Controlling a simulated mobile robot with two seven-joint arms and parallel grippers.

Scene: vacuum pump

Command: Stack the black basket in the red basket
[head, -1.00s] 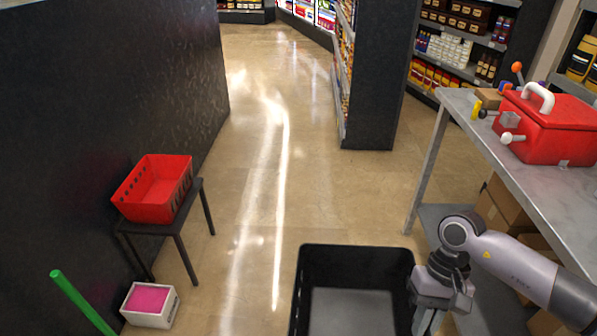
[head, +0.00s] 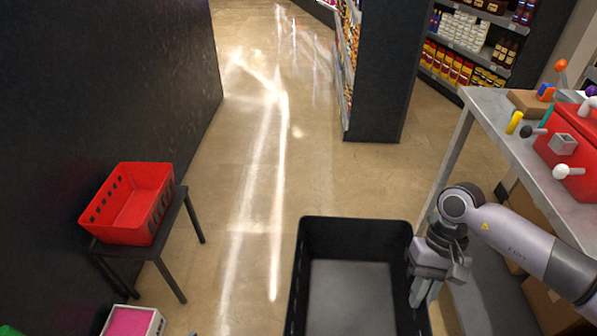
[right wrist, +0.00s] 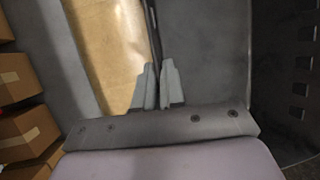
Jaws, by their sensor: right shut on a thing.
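The black basket (head: 345,222) is in the lower middle of the head view, held upright in front of me. Its lower edge runs out of the picture. My right gripper (head: 421,290) is shut on its right rim. In the right wrist view the fingers (right wrist: 158,85) close on the thin rim, with the basket's inside to the right. The red basket (head: 128,206) sits empty on a small black table at the left. It is apart from the black basket. My left gripper is not in view.
The small black table (head: 189,218) stands by a dark wall (head: 100,80) at the left. A white box with pink contents (head: 132,321) lies near it. A metal workbench (head: 500,135) with a red toolbox is at the right. Open floor (head: 240,190) lies between.

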